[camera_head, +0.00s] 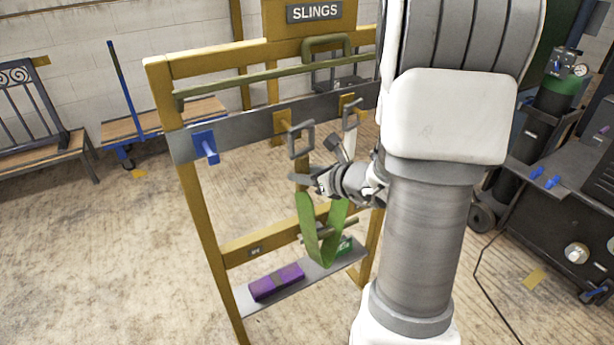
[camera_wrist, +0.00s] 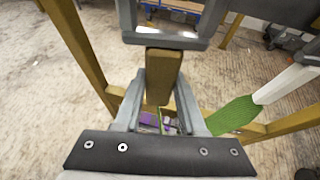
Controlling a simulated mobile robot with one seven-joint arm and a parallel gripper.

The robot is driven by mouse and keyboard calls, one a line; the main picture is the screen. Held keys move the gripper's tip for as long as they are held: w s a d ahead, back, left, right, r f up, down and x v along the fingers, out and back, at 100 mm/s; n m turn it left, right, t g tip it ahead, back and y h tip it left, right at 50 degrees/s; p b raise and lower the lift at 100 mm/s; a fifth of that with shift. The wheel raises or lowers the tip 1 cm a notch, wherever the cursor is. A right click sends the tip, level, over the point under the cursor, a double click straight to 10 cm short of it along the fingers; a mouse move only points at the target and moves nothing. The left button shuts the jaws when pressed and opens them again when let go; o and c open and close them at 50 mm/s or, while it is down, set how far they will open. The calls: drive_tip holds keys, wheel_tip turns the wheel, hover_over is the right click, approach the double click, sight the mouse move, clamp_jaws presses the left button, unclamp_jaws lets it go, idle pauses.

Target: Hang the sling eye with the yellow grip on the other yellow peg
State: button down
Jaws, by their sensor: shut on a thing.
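My gripper (camera_head: 322,182) is shut on the yellow grip (camera_wrist: 163,76), with a finger on each side. The grip's square grey eye (camera_wrist: 165,25) stands beyond the fingers. In the head view this eye (camera_head: 300,140) is upright in front of the left yellow peg (camera_head: 281,121). I cannot tell whether it is around that peg. The second eye, with a white grip (camera_wrist: 288,84), hangs at the right yellow peg (camera_head: 347,103). The green sling (camera_head: 321,240) droops in a U below my gripper. The yellow grip is hard to make out in the head view.
The yellow rack (camera_head: 190,215) carries a grey rail with a blue peg (camera_head: 205,147) at the left. Its low shelf holds a purple folded sling (camera_head: 277,282) and a green item. A green bar (camera_head: 250,83) crosses above the rail. A dark cart (camera_head: 560,225) stands at the right.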

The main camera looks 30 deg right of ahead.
drive_tip(key=shift+w+a+p, duration=0.1)
drive_tip(key=shift+w+p, duration=0.3)
drive_tip(key=shift+w, duration=1.75)
drive_tip(key=shift+w+f+b, duration=0.65)
drive_tip(key=shift+w+b, duration=0.25)
drive_tip(key=shift+c, duration=2)
unclamp_jaws()
drive_tip(key=shift+o, duration=0.2)
drive_tip(key=shift+o, duration=1)
drive_tip(key=shift+f, duration=0.2)
